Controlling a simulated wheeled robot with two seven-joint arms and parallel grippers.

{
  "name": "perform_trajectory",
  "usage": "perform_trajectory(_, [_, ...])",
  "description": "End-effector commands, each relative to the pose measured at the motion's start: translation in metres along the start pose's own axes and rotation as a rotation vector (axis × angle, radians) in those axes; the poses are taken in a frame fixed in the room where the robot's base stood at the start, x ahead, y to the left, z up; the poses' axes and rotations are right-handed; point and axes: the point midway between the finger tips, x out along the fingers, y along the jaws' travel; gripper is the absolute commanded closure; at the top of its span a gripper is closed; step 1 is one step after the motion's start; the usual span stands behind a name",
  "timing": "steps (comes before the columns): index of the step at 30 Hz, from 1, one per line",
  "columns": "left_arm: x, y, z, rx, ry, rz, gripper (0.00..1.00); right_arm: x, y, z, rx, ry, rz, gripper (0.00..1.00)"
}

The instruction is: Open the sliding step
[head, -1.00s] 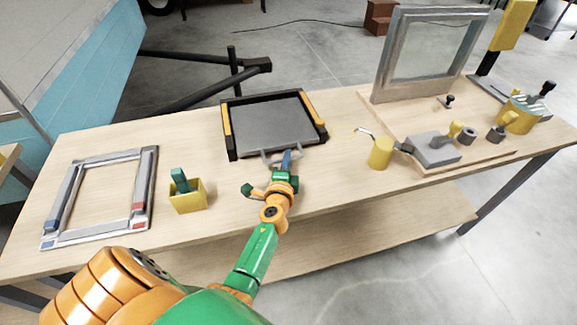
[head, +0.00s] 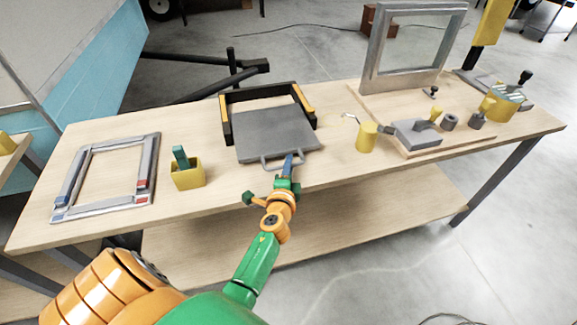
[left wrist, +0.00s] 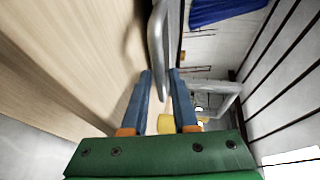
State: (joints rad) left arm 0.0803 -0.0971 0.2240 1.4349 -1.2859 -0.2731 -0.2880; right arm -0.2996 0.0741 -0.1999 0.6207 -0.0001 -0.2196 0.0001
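The sliding step is a dark grey plate (head: 277,134) in a black frame with yellow rails (head: 305,99) on the workbench. It is pulled partly out of its frame toward me, with a bare gap behind it. A light grey handle (head: 268,163) is on its front edge. My left gripper (head: 289,160) is at the right part of this handle. In the left wrist view the blue fingers (left wrist: 161,82) stand on either side of the handle bar (left wrist: 157,40) with little gap, and look shut on it. My right gripper is not in view.
On the workbench (head: 215,218), a grey frame (head: 148,165) and a yellow cup (head: 187,175) stand left. A yellow cylinder (head: 366,138), a grey block (head: 416,133) and an upright window frame (head: 377,60) are on the right. The bench's front edge is close before the step.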

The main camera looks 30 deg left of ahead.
Motion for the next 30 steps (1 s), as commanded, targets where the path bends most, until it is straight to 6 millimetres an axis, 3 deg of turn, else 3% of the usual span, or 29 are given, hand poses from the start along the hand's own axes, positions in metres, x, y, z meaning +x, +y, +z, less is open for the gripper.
perform_trajectory(4, [-0.006,0.000,0.000,0.000,0.000,0.002,0.73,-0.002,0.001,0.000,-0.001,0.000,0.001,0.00])
perform_trajectory(12, [-0.060,0.002,0.000,0.000,0.000,0.002,0.73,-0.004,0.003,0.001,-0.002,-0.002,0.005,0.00])
perform_trajectory(15, [-0.070,0.001,0.000,-0.001,0.000,0.001,0.73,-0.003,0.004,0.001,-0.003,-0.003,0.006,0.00])
perform_trajectory(30, [-0.071,0.000,0.000,0.000,0.000,0.000,0.73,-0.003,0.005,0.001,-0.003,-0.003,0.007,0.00])
